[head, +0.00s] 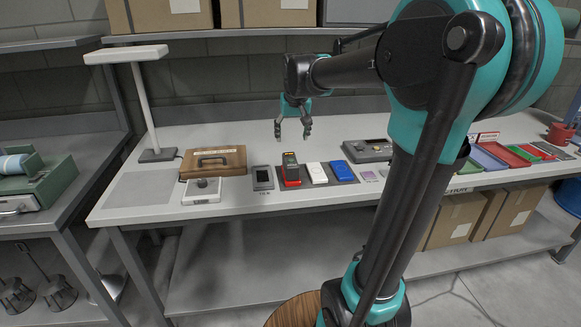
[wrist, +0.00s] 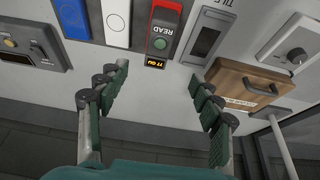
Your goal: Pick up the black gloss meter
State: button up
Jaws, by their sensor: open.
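In the wrist view the meter (wrist: 164,27) shows a dark face with the word READ, a green button and a lit amber display reading in GU. Red shows around its top and sides. My gripper (head: 293,127) hangs above the bench over the meter, with its fingers apart and nothing between them. In the wrist view my gripper (wrist: 160,76) points toward the meter, which lies beyond and between the fingertips. I see no contact.
A white block (head: 316,173) and a blue block (head: 341,170) stand close on the meter's right. A grey framed tile (head: 263,178) lies on its left. A wooden case (head: 214,161) and a white box with a knob (head: 202,191) are further left. The bench's front edge is near.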

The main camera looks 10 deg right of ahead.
aim_at(291, 159)
jog(key=x, duration=0.9)
jog(key=shift+w+f, duration=0.1)
jog(key=shift+f, duration=0.15)
jog(key=shift+s+x, duration=0.1)
jog(key=shift+x, duration=1.45)
jog(key=shift+s+x, duration=0.15)
jog(key=shift+x, duration=1.35)
jog(key=shift+d+f, duration=0.1)
jog(key=shift+d, duration=0.05)
jog(key=shift+c, duration=0.4)
grip_shut()
